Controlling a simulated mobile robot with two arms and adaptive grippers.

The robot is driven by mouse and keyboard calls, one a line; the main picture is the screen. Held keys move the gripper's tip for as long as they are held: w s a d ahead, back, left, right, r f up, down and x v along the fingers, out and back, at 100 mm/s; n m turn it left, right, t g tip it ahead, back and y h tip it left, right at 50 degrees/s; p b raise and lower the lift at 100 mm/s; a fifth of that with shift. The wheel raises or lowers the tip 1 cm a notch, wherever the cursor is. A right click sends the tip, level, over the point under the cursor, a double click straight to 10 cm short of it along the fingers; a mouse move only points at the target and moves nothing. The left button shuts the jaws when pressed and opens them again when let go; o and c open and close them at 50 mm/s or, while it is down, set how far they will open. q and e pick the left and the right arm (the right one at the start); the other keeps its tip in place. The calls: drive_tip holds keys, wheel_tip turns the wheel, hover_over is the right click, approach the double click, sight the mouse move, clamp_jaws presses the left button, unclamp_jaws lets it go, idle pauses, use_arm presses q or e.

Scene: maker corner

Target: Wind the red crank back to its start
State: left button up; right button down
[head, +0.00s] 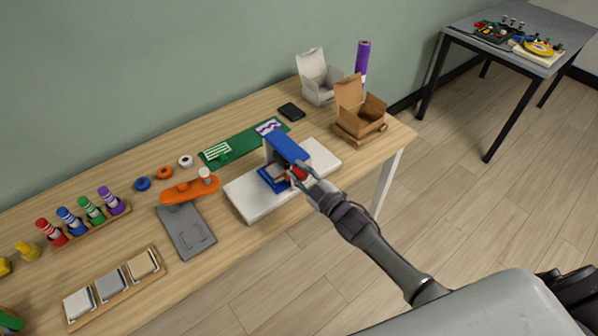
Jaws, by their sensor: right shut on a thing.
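The red crank (300,173) shows as a small red part at the right side of a blue device (287,150) with a raised blue arm and a blue base. The device stands on a white board (246,199) on the wooden table. My right gripper (305,174) reaches in from the lower right and is shut on the red crank. The fingers cover most of the crank, so its angle is hard to tell. My left gripper is not in view.
An orange-topped grey device (187,233) stands left of the white board. A green mat (243,145) lies behind it. An open cardboard box (360,112) and a white box (318,80) stand at the back right.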

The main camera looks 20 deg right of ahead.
drive_tip(key=c, duration=0.9)
unclamp_jaws()
drive_tip(key=v, duration=1.2)
